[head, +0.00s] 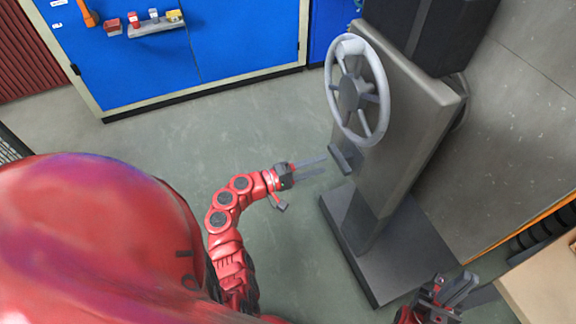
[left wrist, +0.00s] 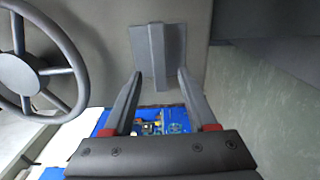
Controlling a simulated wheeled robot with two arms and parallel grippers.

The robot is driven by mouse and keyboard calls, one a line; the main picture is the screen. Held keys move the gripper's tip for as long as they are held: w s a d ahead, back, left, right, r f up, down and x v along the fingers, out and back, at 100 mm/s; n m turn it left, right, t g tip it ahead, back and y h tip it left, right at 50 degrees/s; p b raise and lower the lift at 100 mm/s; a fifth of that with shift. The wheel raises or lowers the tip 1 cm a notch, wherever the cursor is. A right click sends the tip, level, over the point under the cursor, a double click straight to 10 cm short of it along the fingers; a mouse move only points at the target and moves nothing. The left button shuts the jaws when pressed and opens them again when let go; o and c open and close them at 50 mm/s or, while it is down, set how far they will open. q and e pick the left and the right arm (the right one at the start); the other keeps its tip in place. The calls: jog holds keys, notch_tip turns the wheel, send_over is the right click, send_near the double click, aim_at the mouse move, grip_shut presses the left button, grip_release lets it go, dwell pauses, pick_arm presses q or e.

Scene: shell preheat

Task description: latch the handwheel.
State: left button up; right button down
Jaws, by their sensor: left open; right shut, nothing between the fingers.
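The handwheel (head: 357,90) is a grey spoked wheel on the side of a grey pedestal (head: 395,130). Its rim also shows at the left of the left wrist view (left wrist: 40,62). My left gripper (head: 312,168) is open and empty, below and to the left of the wheel, apart from it. In the left wrist view its two fingers (left wrist: 158,100) point toward a small grey bracket (left wrist: 158,55) on the pedestal. That bracket shows in the head view (head: 346,160) under the wheel. My right gripper (head: 462,288) is shut and empty at the lower right, beside the pedestal base.
The pedestal stands on a flat dark base plate (head: 400,270). A blue wall panel (head: 190,45) with a small shelf (head: 155,25) is at the back left. A tan surface (head: 545,285) is at the lower right. Green-grey floor (head: 150,130) is clear left of my left arm.

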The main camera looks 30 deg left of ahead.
pick_arm(q)
jog(key=v, duration=1)
jog(key=shift+s+a, duration=0.1)
